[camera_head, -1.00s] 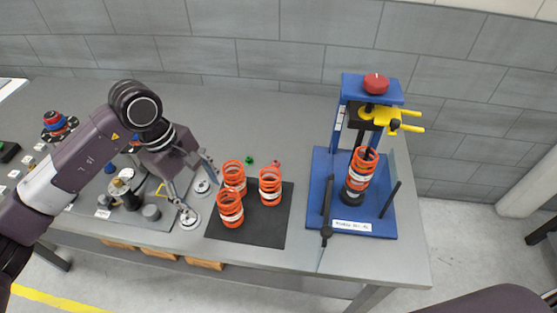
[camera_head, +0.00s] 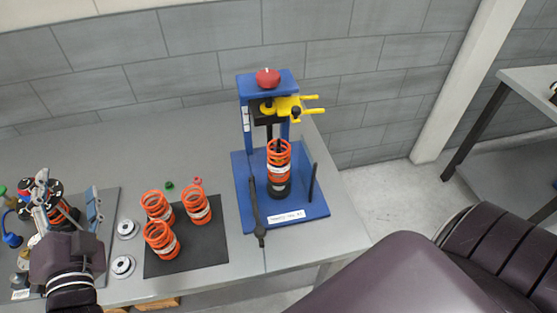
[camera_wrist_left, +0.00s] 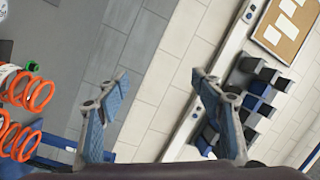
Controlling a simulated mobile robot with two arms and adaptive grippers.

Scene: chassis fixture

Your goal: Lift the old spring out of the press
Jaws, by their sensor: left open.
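The blue press (camera_head: 242,190) stands on the grey bench with a red knob on top and a yellow-handled part under its head. An orange coil spring (camera_head: 279,156) with a white label stands upright in the press around a dark rod, on a black base. My left gripper (camera_head: 67,198) is at the far left of the head view, apart from the press, with its fingers spread and nothing seen between them. In the left wrist view the gripper (camera_wrist_left: 160,115) is also open and empty. My right arm shows at the lower right, but its gripper is not in view.
Several orange springs (camera_head: 160,237) stand on a black mat (camera_head: 190,257) left of the press. Two metal discs (camera_head: 123,266) lie left of the mat. Small green and red parts lie behind it. A parts tray (camera_head: 108,205) is under my left gripper. The bench behind is clear.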

